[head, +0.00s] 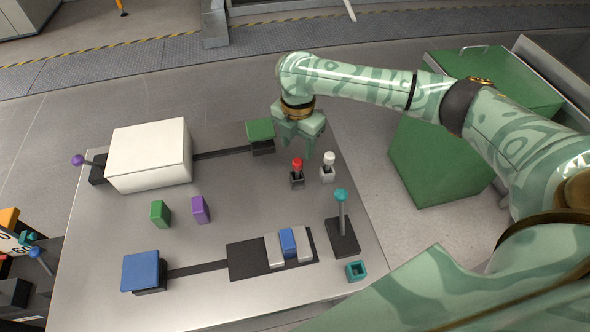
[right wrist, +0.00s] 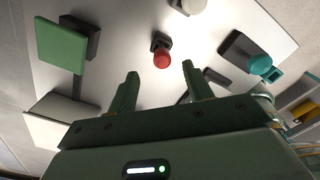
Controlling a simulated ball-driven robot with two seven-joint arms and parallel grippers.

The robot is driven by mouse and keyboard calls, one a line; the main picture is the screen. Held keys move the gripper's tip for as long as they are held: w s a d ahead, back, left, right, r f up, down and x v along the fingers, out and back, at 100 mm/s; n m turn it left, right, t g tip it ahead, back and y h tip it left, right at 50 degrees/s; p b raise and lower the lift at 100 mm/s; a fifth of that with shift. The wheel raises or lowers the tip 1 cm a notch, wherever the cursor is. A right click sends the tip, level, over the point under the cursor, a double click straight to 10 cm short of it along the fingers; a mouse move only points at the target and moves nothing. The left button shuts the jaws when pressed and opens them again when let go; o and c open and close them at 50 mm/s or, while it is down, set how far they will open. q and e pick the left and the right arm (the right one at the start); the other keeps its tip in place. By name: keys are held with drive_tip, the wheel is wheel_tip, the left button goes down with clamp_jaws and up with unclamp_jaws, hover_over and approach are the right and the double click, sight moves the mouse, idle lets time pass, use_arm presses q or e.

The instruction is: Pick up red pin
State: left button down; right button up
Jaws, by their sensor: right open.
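The red pin (head: 297,163) stands upright in a dark holder on the grey table, left of a white pin (head: 328,159). In the right wrist view the red pin (right wrist: 162,59) shows ahead of the fingers, roughly between their lines. My right gripper (head: 301,140) is above the table, just behind the red pin in the head view. Its two fingers (right wrist: 160,80) are open with nothing between them, and the pin is apart from them. My left gripper is not in view.
A green block (head: 260,131) sits close to my right gripper. A teal-knobbed lever (head: 341,196) stands at the table's right. A large white box (head: 150,154), small green (head: 160,214) and purple (head: 200,209) blocks, and a blue block (head: 141,271) are on the left.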

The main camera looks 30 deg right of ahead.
sight(298, 161)
wheel_tip(298, 161, down, 2)
drive_tip(key=shift+f, duration=0.1)
drive_tip(key=shift+f+b, duration=0.4)
wheel_tip(298, 161, down, 5)
drive_tip(key=b, duration=0.3)
drive_tip(key=shift+s+f, duration=0.15)
drive_tip(key=shift+f, duration=0.05)
drive_tip(key=shift+r, duration=0.2)
clamp_jaws()
